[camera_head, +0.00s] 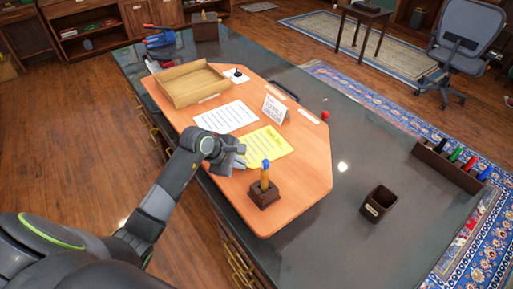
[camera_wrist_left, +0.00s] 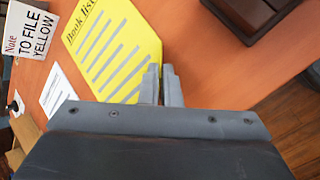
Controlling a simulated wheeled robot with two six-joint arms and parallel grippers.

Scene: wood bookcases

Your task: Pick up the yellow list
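The yellow list (camera_head: 268,146) lies flat on the orange desk pad, among a white sheet, a small sign and a wooden stand. In the left wrist view the yellow list (camera_wrist_left: 112,45) shows its heading "Book list". My left gripper (camera_head: 240,156) is at the list's left edge in the head view. In the left wrist view its two fingers (camera_wrist_left: 161,85) are close together with only a narrow gap, beside and partly over the list's edge. I see no paper clamped between them. My right gripper is not in view.
A white sheet (camera_head: 226,117), a folded sign (camera_head: 274,108) reading "to file yellow" and an open wooden tray (camera_head: 177,95) are near the list. A brown stand (camera_head: 264,197) with a yellow-and-blue piece is close by. A dark cup (camera_head: 377,205) and pen rack (camera_head: 437,163) are farther right.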

